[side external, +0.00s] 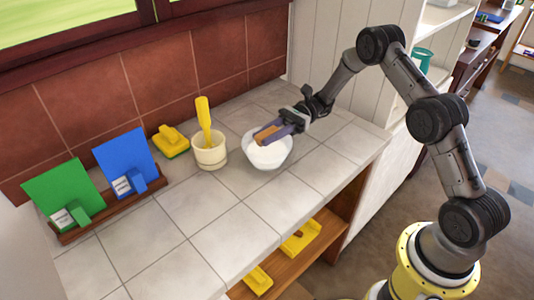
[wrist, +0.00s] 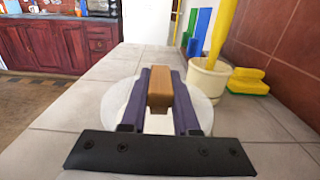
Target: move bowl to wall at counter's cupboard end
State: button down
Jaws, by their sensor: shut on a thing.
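The bowl (side external: 289,150) is round, whitish and see-through at the rim, with white contents. It stands on the tiled counter (side external: 235,235), right of the cream pot, and its rim also shows in the wrist view (wrist: 208,108). My gripper (side external: 268,136) reaches over the bowl from the right. Its two purple fingers (wrist: 160,95) are shut on a brown wooden block (wrist: 160,88), held over or in the bowl. Whether the block touches the contents is hidden. The white panelled wall (side external: 330,50) stands at the counter's far right end, behind my arm.
A cream pot (side external: 209,156) with a yellow handle stands close left of the bowl. A yellow sponge-like block (side external: 171,141) and a rack (side external: 100,212) with green and blue boards are farther left. Counter tiles between the bowl and the panelled wall look clear apart from my arm.

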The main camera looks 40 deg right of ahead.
jog(key=shift+r, duration=0.15)
jog(key=shift+r, duration=0.65)
jog(key=s+d+r, duration=0.2)
jog(key=s+r, duration=0.9)
jog(key=s, duration=0.2)
jog(key=w+d+m+t+h, duration=1.1)
jog(key=w+d+m+t, duration=0.25)
jog(key=w+t, duration=0.35)
jog(key=shift+w+d+f, duration=0.25)
jog(key=shift+w+f, duration=1.75)
jog(key=shift+w, duration=0.2)
jog(key=shift+w+d+f, duration=0.25)
jog(key=shift+w+f, duration=1.75)
jog(key=shift+w, duration=0.15)
jog(key=shift+w+d+f, duration=0.25)
jog(key=shift+w+f, duration=1.75)
jog(key=shift+w, duration=0.2)
